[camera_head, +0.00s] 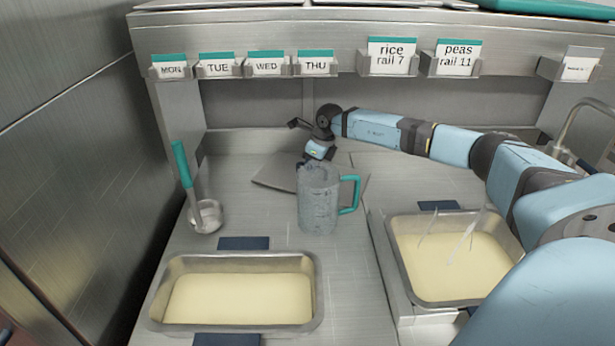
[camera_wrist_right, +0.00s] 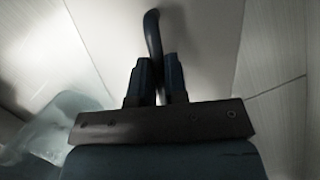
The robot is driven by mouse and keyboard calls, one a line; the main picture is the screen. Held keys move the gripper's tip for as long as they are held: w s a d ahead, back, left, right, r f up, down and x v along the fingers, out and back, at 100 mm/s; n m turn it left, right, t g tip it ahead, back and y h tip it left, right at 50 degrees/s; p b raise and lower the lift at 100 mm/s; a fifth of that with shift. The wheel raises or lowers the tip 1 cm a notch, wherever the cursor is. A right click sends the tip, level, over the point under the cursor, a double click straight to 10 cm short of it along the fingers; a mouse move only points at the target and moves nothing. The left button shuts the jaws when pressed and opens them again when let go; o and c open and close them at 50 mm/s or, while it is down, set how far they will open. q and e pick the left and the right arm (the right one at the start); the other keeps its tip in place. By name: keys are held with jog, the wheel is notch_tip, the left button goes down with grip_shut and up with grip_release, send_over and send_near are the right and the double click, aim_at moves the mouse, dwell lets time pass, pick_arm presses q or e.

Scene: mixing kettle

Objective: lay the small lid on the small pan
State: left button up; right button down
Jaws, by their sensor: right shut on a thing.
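A flat grey metal lid (camera_head: 274,174) lies at the back of the counter, partly hidden behind the jug. In the right wrist view, the lid (camera_wrist_right: 205,45) has a dark curved handle (camera_wrist_right: 152,35). My right gripper (camera_wrist_right: 160,82) is shut on this handle. In the head view, my right gripper (camera_head: 306,160) is low over the lid, behind the jug. Two rectangular pans hold pale yellow contents: a left pan (camera_head: 163,277) at the front and a right pan (camera_head: 402,262). I cannot tell for sure which is the small one. My left gripper is not in view.
A clear jug (camera_head: 318,205) with a teal handle stands between the lid and the pans. A teal-handled ladle (camera_head: 183,165) stands in a small cup (camera_head: 206,216) at left. A labelled shelf (camera_head: 340,65) runs above the back. Counter between the pans is clear.

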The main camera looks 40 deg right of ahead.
notch_tip(320, 180, up, 4)
jog(key=shift+f+p, duration=0.2)
jog(key=shift+p, duration=0.9)
jog(key=shift+r+p, duration=0.45)
jog(key=shift+r, duration=0.3)
jog(key=shift+s, duration=0.1)
